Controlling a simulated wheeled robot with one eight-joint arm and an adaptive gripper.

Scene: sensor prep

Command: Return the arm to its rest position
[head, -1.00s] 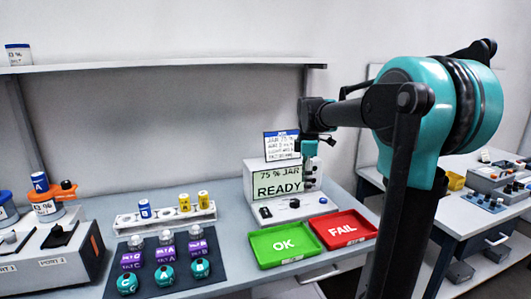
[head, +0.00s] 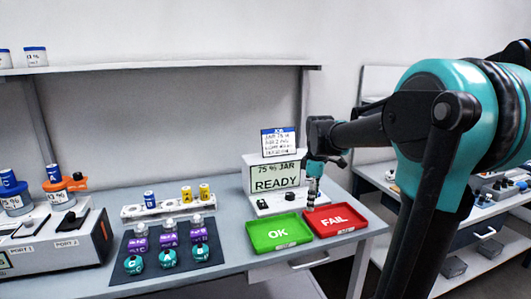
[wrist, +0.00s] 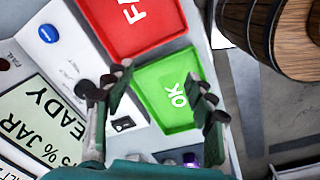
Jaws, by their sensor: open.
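My teal and black arm (head: 425,140) reaches from the right of the head view toward the bench. My gripper (head: 312,196) points down just right of the "75 % JAR READY" display (head: 275,177), by the back edge of the red FAIL tray (head: 335,220). In the wrist view my gripper (wrist: 158,92) has its fingers spread apart with nothing between them. The green OK tray (wrist: 165,95) shows beyond the fingers. Both trays look empty.
A rack (head: 168,204) of small vials and a dark mat (head: 166,254) with several purple and teal pieces stand left of the trays. The port box (head: 60,245) is further left. A wooden barrel (wrist: 272,35) shows in the wrist view. A second bench (head: 470,215) is right.

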